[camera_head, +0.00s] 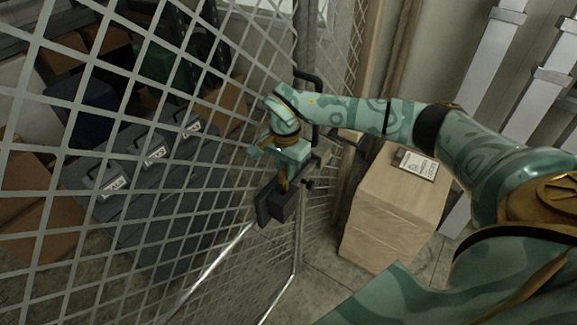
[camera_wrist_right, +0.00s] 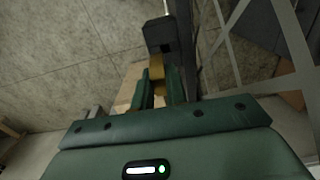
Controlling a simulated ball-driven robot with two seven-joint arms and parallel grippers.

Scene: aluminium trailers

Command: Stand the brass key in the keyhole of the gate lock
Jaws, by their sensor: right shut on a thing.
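The gate lock (camera_head: 280,204) is a dark box on the mesh gate, near the middle of the head view. It also shows as a dark block ahead of the fingers in the right wrist view (camera_wrist_right: 160,34). My right gripper (camera_head: 284,183) is just above the lock in the head view. In the right wrist view its two green fingers (camera_wrist_right: 160,90) are shut on the brass key (camera_wrist_right: 157,74), of which a small gold part shows between them. The key's far end is close to the lock; I cannot tell whether it touches. The keyhole is hidden. My left gripper is not in view.
The mesh gate (camera_head: 190,190) fills the left, with grey cases (camera_head: 150,165) and cardboard boxes (camera_head: 30,215) behind it. A black handle (camera_head: 312,90) is above the lock.

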